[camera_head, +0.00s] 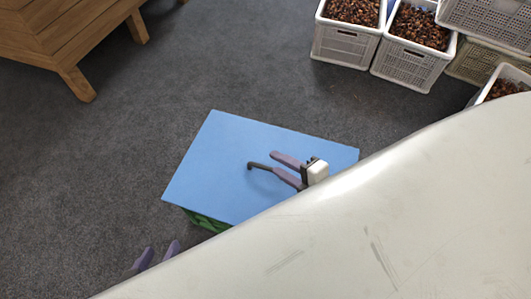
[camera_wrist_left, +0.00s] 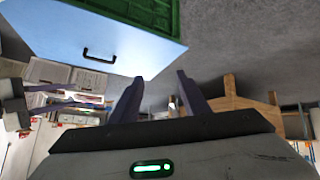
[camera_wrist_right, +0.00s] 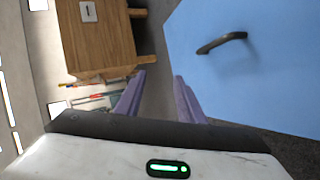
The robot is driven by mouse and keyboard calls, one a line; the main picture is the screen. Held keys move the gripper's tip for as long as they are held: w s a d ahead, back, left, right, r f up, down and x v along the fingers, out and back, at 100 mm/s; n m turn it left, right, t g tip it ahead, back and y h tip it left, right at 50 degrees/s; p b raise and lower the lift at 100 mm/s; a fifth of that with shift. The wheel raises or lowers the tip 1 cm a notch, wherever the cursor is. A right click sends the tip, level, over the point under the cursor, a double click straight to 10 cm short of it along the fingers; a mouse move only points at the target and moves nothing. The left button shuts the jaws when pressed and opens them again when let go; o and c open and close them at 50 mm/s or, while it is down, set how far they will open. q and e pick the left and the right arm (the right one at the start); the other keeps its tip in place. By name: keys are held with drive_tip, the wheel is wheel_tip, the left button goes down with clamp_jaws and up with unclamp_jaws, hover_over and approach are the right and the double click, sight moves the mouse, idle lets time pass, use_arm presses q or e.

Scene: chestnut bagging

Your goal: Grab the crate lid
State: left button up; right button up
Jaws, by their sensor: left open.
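The crate lid (camera_head: 225,160) is a flat blue panel on a green crate (camera_head: 205,221), with a dark bar handle (camera_head: 258,166). My right gripper (camera_head: 274,163) is open and empty above the lid, beside the handle. In the right wrist view the handle (camera_wrist_right: 222,42) lies right of the fingers, not between them. My left gripper (camera_head: 161,250) is open and empty, low at the left, off the lid's near-left side. The left wrist view shows the lid (camera_wrist_left: 60,30) and handle (camera_wrist_left: 100,55) left of its fingers. The lid's near-right part is hidden in the head view.
White crates of chestnuts (camera_head: 342,45) stand at the upper right, with more crates stacked beside them. A wooden piece of furniture (camera_head: 65,35) stands at the upper left. Grey floor left of and behind the lid is clear. My pale body covers the lower right.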

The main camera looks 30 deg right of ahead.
drive_tip(key=w+d+f+n+y+b, duration=0.3)
drive_tip(key=f+n+b, duration=0.35)
drive_tip(key=n, duration=0.45)
drive_tip(key=n+g+y+b, duration=0.25)
drive_tip(key=n+b, duration=0.35)
drive_tip(key=n, duration=0.7)
approach(269, 168)
drive_tip(key=shift+w+a+g+h, duration=0.15)
drive_tip(key=shift+w+g+h, duration=0.1)
drive_tip(key=shift+w, duration=0.15)
drive_tip(key=shift+w+a+g+h, duration=0.1)
drive_tip(key=shift+w+a+h, duration=0.1)
drive_tip(key=shift+w, duration=0.2)
drive_tip(key=shift+w+d+f+n, duration=0.1)
drive_tip(key=shift+f+n, duration=0.1)
drive_tip(key=shift+n, duration=0.3)
drive_tip(key=b+x, duration=0.1)
drive_tip(key=x, duration=0.5)
drive_tip(key=a+b+x, duration=0.1)
drive_tip(key=x, duration=0.2)
drive_tip(key=shift+r, duration=0.2)
drive_tip(key=shift+a+f, duration=0.1)
drive_tip(key=shift+a, duration=0.1)
use_arm(q)
drive_tip(key=d+f+h, duration=0.3)
drive_tip(key=d+f, duration=0.1)
drive_tip(key=d, duration=0.1)
drive_tip(key=shift+w+d+f+m, duration=0.15)
drive_tip(key=shift+w+f+m, duration=0.1)
drive_tip(key=shift+w+m, duration=0.1)
